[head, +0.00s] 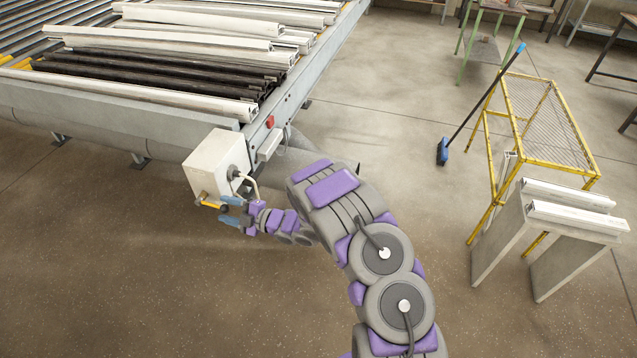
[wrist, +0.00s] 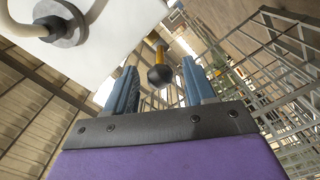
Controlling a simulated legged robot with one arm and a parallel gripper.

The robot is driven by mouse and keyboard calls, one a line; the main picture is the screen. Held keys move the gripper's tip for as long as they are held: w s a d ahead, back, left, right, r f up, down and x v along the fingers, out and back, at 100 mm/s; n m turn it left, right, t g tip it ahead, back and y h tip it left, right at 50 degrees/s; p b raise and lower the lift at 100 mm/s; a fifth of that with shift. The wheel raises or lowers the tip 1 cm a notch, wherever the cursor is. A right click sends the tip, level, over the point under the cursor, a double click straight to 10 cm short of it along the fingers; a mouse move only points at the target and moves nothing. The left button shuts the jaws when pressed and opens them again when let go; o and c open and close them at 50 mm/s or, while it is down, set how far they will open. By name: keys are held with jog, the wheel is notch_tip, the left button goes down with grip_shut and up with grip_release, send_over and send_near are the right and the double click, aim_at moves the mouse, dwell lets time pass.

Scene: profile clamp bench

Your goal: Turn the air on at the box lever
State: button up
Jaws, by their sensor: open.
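The white box (head: 217,165) is at the front corner of the roller bench in the head view. It also fills the upper left of the wrist view (wrist: 110,30). Its lever is yellow with a dark round knob; the lever (head: 205,200) shows low on the box's near side. In the wrist view the lever's knob (wrist: 161,76) lies between the two blue fingers, with space on both sides. My gripper (head: 229,206) is open around the lever end, and in the wrist view my gripper (wrist: 158,88) shows no finger touching the knob.
The roller bench (head: 150,115) carries white and dark profiles. A hose (head: 252,186) runs from the box near my gripper. A red button (head: 270,121) is on the bench edge. A yellow rack (head: 545,115), a broom (head: 443,150) and a stand with white profiles (head: 555,225) are right. The floor in front is clear.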

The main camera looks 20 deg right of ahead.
jog(key=v, duration=1.5)
jog(key=w+d+r+m+h, duration=0.2)
jog(key=w+d+h, duration=0.1)
jog(key=d+h, duration=0.3)
jog(key=w+d+r+m+h, duration=0.3)
jog(key=d+h, duration=0.3)
jog(key=d, duration=0.3)
jog(key=shift+d+r, duration=0.15)
jog(key=shift+r, duration=0.1)
